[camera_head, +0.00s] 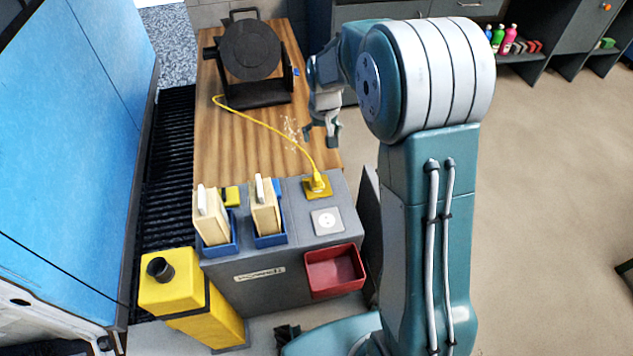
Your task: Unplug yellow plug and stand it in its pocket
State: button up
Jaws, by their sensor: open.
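The yellow plug (316,181) sits on a yellow square plate on the grey cabinet top, near its back right. Its yellow cord (262,122) runs back over the wooden bench to a black round machine (250,52). My gripper (321,138) is open and empty, above and behind the plug, apart from it, with its fingers pointing down. A small yellow block or pocket (232,196) is partly hidden between two cream blocks at the left of the cabinet top. I cannot tell whether it is the plug's pocket.
Cream blocks (211,217) stand in blue holders (270,240). A white socket (327,220) lies in front of the plug. A red bin (335,270) hangs on the cabinet front. A yellow box (172,292) with a black cap stands at left. The bench's (222,150) near part is mostly clear.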

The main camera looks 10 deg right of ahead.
jog(key=g, duration=0.1)
send_over(317, 176)
notch_tip(317, 176, down, 16)
jog(key=shift+f, duration=0.2)
jog(key=shift+f, duration=4.5)
grip_shut()
jog(key=shift+r, duration=0.1)
jog(key=shift+r, duration=0.1)
